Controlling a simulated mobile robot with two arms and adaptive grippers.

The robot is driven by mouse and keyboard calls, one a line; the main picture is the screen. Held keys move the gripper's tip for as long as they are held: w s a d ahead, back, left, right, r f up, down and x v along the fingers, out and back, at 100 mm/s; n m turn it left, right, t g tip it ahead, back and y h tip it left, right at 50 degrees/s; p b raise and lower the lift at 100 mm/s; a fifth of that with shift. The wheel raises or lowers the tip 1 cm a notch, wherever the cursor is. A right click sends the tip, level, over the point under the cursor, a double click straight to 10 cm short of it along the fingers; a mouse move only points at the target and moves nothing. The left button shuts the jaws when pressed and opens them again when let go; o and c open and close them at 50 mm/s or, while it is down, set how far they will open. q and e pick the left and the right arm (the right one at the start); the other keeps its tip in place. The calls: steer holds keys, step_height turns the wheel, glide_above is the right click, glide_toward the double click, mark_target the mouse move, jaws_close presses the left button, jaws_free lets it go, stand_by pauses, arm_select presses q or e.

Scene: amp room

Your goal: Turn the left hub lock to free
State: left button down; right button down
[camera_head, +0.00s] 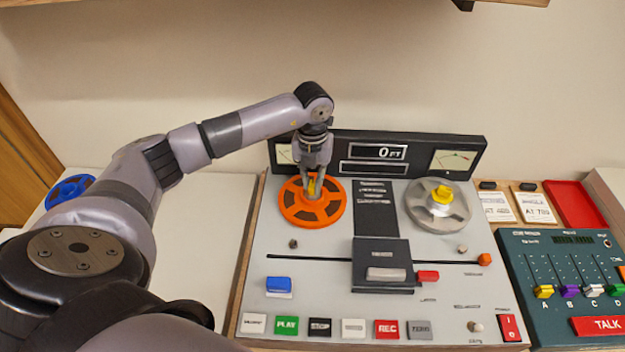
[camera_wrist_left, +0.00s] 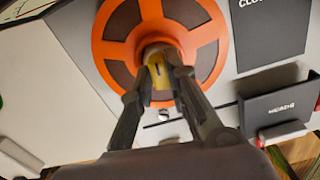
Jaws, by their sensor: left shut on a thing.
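The left hub lock is a small yellow piece at the centre of the orange reel (camera_head: 294,211) on the left side of the tape deck (camera_head: 320,250). My left gripper (camera_head: 314,187) points down over that reel and is shut on the yellow hub lock. The left wrist view shows the hub lock (camera_wrist_left: 159,84) between the two fingertips, with a dark mark on its top, and the orange reel (camera_wrist_left: 108,50) around it. The fingers hide part of the lock. My right gripper is not in view.
A grey reel (camera_head: 419,207) with a yellow hub lock (camera_head: 442,193) sits on the deck's right side. The dark head block (camera_head: 383,255) stands at the middle. A green mixer (camera_head: 545,262) and red tray (camera_head: 574,204) are at right. A blue reel (camera_head: 68,190) lies at far left.

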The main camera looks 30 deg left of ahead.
mark_target(312, 183)
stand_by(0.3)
arm_select(q)
steer(key=c, duration=1.6)
jaws_free()
steer(key=shift+o, duration=0.2)
step_height(312, 183, up, 12)
